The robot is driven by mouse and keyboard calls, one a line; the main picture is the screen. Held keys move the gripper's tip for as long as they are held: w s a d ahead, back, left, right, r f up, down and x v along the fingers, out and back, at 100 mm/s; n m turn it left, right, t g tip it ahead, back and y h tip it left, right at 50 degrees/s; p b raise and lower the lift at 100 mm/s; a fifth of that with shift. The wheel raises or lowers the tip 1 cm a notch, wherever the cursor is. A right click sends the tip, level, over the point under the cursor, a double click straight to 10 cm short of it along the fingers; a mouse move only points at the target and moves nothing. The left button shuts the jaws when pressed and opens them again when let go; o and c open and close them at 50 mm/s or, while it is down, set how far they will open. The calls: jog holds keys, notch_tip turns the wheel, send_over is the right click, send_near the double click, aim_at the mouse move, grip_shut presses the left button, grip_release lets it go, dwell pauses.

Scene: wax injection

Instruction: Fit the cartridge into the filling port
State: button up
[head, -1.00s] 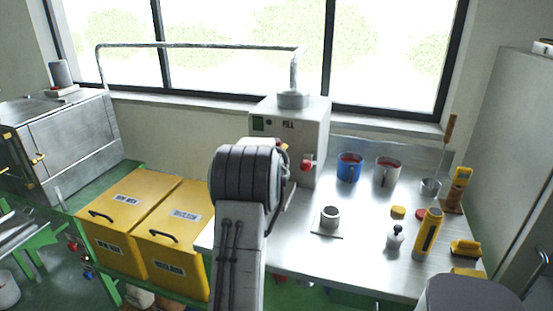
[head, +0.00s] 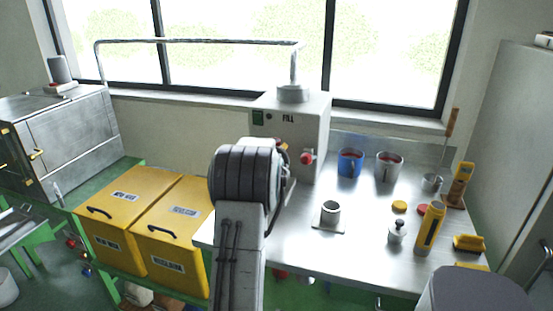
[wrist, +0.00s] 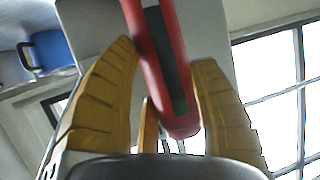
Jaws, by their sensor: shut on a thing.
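In the wrist view my gripper (wrist: 167,55) has its yellow fingers on both sides of a red, rounded-end cartridge (wrist: 157,60) with a dark strip and a small green patch along it. The fingers are shut on it, and its far end runs out of the top of the picture. In the head view my arm hides the gripper and the cartridge. The grey filling machine (head: 312,117), marked FILL, stands at the back of the bench with a red knob (head: 307,157) on its front. I cannot make out the filling port; my arm covers the lower left of the machine's front.
Right of the machine stand a blue mug (head: 350,163) and a grey mug (head: 389,167). A metal cylinder on a plate (head: 331,213) stands nearer. A yellow handheld tool (head: 429,228) and small items fill the bench's right side. Yellow boxes (head: 128,205) lie left.

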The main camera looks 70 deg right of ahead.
jog(key=shift+f+b, duration=0.9)
jog(key=o, duration=0.9)
jog(key=shift+r, duration=0.1)
jog(key=o, duration=0.4)
jog(key=shift+v, duration=6)
